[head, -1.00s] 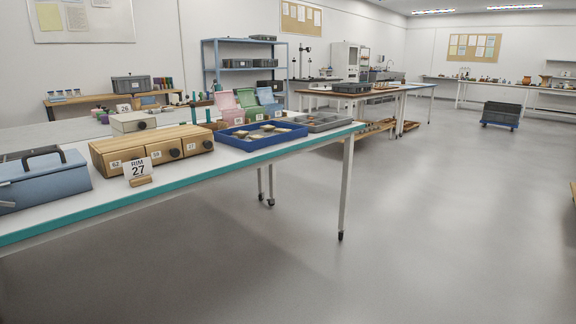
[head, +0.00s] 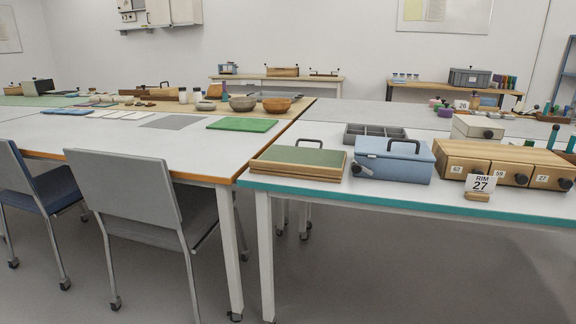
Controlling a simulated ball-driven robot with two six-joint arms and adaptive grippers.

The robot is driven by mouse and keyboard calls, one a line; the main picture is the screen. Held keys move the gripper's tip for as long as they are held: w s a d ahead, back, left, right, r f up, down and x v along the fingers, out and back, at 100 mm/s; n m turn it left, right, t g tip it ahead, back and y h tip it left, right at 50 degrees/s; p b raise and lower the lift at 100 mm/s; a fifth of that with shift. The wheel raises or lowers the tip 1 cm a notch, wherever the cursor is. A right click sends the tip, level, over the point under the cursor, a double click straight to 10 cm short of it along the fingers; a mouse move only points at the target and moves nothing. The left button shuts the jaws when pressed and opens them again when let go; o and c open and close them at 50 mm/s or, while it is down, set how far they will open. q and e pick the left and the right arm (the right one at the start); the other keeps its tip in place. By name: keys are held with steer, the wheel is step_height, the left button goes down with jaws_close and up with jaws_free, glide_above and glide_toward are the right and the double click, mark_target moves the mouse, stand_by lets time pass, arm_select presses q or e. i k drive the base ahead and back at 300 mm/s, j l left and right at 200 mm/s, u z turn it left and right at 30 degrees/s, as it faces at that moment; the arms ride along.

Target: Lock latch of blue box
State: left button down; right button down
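The blue box (head: 392,163) stands on the near edge of the white table with the teal edge. Its lid is down and a dark carrying handle arches over the top. A dark knob-like fitting (head: 364,170) sits low at the left of its front; I cannot tell from here whether it is the latch or how it is set. Neither of my grippers is in view.
A wooden case with a green top (head: 299,161) lies left of the box, with a grey divided tray (head: 375,132) behind. Two chairs (head: 126,199) stand at the left table; floor shows in front.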

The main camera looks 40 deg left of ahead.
mark_target(356, 168)
steer(key=u, duration=0.7)
